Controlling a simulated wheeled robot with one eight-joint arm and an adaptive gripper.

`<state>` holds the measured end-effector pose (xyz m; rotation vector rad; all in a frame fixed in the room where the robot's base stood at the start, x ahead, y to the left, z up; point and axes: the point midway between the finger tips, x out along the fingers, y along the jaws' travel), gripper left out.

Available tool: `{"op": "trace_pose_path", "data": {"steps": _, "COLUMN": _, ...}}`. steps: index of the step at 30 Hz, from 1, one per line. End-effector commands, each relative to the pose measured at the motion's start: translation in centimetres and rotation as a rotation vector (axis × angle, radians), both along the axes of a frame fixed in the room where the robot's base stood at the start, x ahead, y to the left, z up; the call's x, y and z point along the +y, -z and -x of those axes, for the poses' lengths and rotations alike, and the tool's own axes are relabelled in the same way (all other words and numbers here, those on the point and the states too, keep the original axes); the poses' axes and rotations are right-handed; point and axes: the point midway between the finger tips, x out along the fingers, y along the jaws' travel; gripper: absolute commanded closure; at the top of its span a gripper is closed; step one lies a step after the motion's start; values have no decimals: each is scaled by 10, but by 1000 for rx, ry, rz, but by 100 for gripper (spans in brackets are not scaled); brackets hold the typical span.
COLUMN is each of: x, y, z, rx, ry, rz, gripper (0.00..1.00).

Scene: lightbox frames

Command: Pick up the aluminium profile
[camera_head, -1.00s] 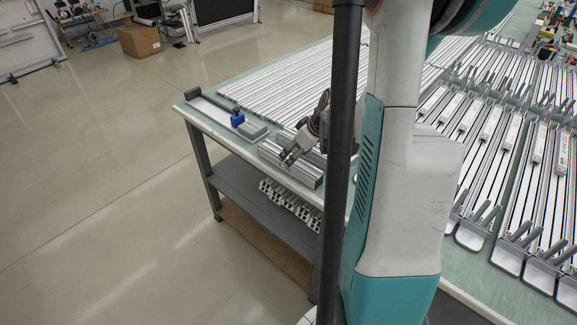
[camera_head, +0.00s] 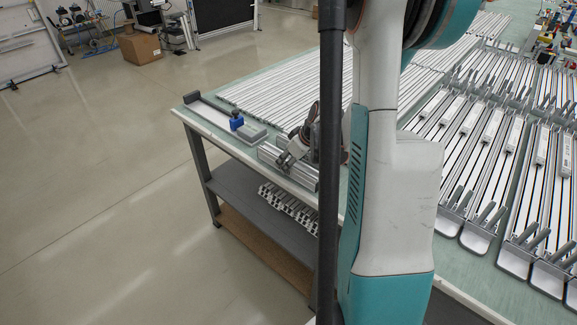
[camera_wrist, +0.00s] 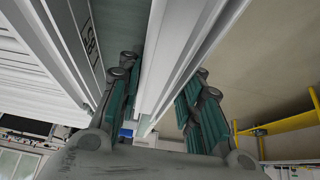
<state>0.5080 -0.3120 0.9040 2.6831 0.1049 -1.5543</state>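A silver aluminium profile (camera_head: 310,172) lies at the near edge of the green table, partly hidden by my arm and a dark column. In the wrist view a long pale profile (camera_wrist: 172,58) runs between the two fingers of my gripper (camera_wrist: 163,75). One finger is on each side, and the tips are very close to its sides. I cannot tell whether they press on it. In the head view my gripper (camera_head: 290,158) is low at the profiles, tilted down, its fingertips small and partly hidden.
A blue-topped fixture (camera_head: 237,121) and a grey block (camera_head: 252,132) stand left of my gripper. Long white strips (camera_head: 285,85) cover the table behind. More profiles (camera_head: 285,200) lie on the shelf below. Floor is open at the left.

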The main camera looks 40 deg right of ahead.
Motion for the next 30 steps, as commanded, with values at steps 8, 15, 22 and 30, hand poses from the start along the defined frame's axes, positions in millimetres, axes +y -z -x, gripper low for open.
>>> {"op": "trace_pose_path", "data": {"steps": 8, "x": 0, "y": 0, "z": 0, "rx": 0, "ry": 0, "rz": 0, "gripper": 97}}
{"op": "trace_pose_path", "data": {"steps": 15, "x": 0, "y": -12, "z": 0, "rx": 0, "ry": 0, "rz": 0, "gripper": 97}}
{"op": "trace_pose_path", "data": {"steps": 22, "x": 0, "y": -51, "z": 0, "rx": 0, "ry": 0, "rz": 0, "gripper": 97}}
{"op": "trace_pose_path", "data": {"steps": 30, "x": 0, "y": -128, "z": 0, "rx": 0, "ry": 0, "rz": 0, "gripper": 97}}
